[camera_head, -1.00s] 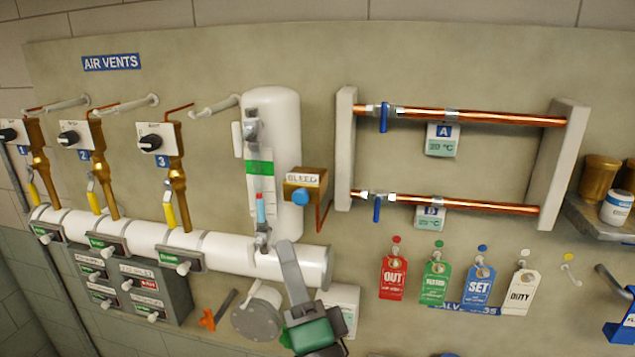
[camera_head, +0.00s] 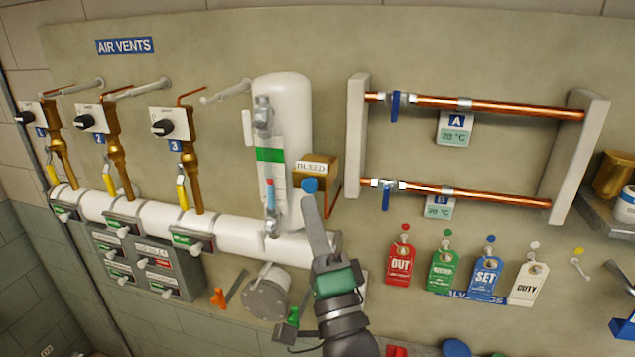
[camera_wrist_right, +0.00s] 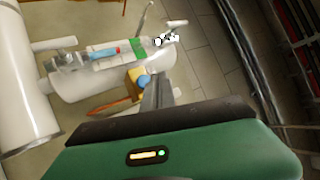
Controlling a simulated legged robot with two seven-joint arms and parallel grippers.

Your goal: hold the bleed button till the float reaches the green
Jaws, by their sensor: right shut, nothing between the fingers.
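The blue bleed button (camera_head: 310,185) is on the front of a brass box (camera_head: 323,171) labelled BLEED, beside the white vertical cylinder (camera_head: 287,105). The sight tube on that cylinder has a green band (camera_head: 270,155). The red-topped blue float (camera_head: 270,192) sits below the green band. My right gripper (camera_head: 310,203) is shut and empty, its tips just below the button in the head view. In the right wrist view the fingertips (camera_wrist_right: 153,82) overlap the edge of the blue button (camera_wrist_right: 145,81); I cannot tell whether they touch. My left gripper is out of view.
A white horizontal pipe (camera_head: 150,210) with labelled valves runs to the left below the cylinder. Copper pipes (camera_head: 490,108) with blue levers are at the upper right. Hanging tags (camera_head: 400,265) are at the lower right. A grey flange (camera_head: 266,291) is beside my right arm.

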